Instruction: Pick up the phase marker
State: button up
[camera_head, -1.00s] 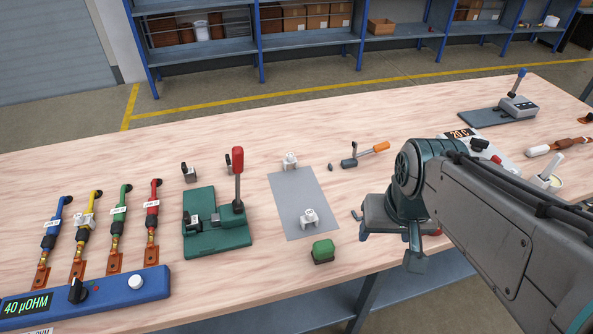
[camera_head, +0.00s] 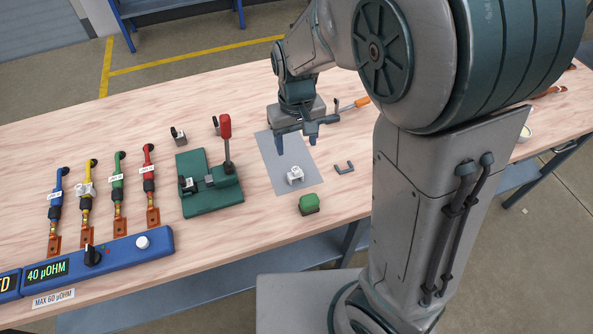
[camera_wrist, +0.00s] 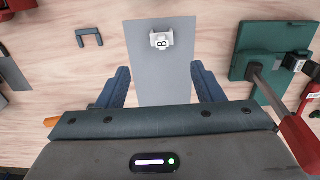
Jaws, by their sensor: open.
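A white phase marker (camera_head: 295,175) stands on the front part of a grey mat (camera_head: 284,186). In the wrist view the marker (camera_wrist: 161,40) shows a black letter B. My gripper (camera_head: 296,147) is open and empty above the mat, behind the marker and pointing down. In the wrist view its two blue fingers (camera_wrist: 163,84) are spread wide, with the marker beyond them and apart from them. Another white marker (camera_head: 86,189) sits on the yellow cable at left. The back part of the mat is hidden by my gripper.
A green block (camera_head: 309,204) lies just in front of the mat. A dark U-shaped piece (camera_head: 344,168) lies to its right. A green press with a red lever (camera_head: 208,190) stands left of the mat. A blue meter box (camera_head: 120,255) is at front left.

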aim_at(296, 169)
notch_tip(296, 169, down, 6)
jog(key=shift+r, duration=0.15)
jog(key=shift+s+a+f, duration=0.1)
jog(key=shift+f, duration=1.3)
jog(key=shift+s+f, duration=0.1)
jog(key=shift+f, duration=1.25)
jog(key=c, duration=1.1)
